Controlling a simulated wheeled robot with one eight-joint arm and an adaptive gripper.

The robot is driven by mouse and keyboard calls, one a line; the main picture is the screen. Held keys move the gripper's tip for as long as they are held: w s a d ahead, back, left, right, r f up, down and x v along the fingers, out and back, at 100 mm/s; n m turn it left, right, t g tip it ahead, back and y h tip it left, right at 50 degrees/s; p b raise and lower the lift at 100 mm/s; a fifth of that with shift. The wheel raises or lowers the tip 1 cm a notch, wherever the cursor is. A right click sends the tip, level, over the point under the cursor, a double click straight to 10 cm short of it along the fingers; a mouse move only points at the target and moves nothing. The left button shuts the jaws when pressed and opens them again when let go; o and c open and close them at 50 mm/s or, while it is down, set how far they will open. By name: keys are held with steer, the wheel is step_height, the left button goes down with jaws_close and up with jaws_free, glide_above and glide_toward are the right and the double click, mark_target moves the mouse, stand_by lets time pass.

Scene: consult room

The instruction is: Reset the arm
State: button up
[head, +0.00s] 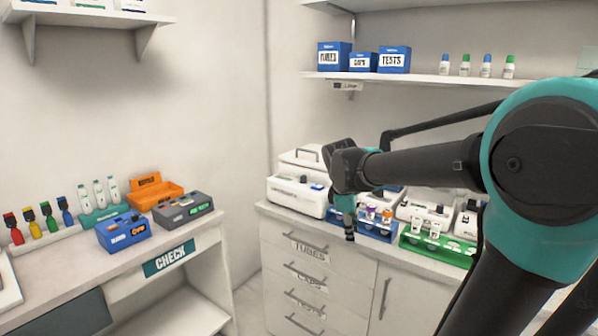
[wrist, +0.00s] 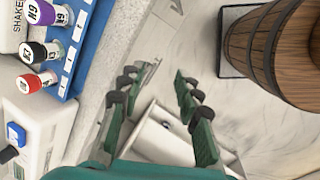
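My arm reaches in from the right of the head view, over the far counter (head: 385,253). My gripper (head: 349,236) hangs by the counter's front edge, in front of a blue tube rack (head: 378,232). In the wrist view my gripper (wrist: 165,75) has its two green fingers apart, with nothing held between them. A white box-like shape (wrist: 158,135) shows below the fingers; I cannot tell what it is. My arm hides part of the counter's middle.
The blue rack (wrist: 88,45) with capped tubes and a white device (wrist: 40,125) are left of the fingers. A wooden barrel (wrist: 270,45) stands at upper right. A green rack (head: 437,247) is on the counter. A left desk holds a blue box (head: 123,231).

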steer(key=s+d+f+m+t+y, duration=0.2)
steer(key=s+d+f+m, duration=0.2)
steer(key=s+f+m, duration=1)
step_height(320, 180, down, 3)
steer(key=shift+s, duration=0.6)
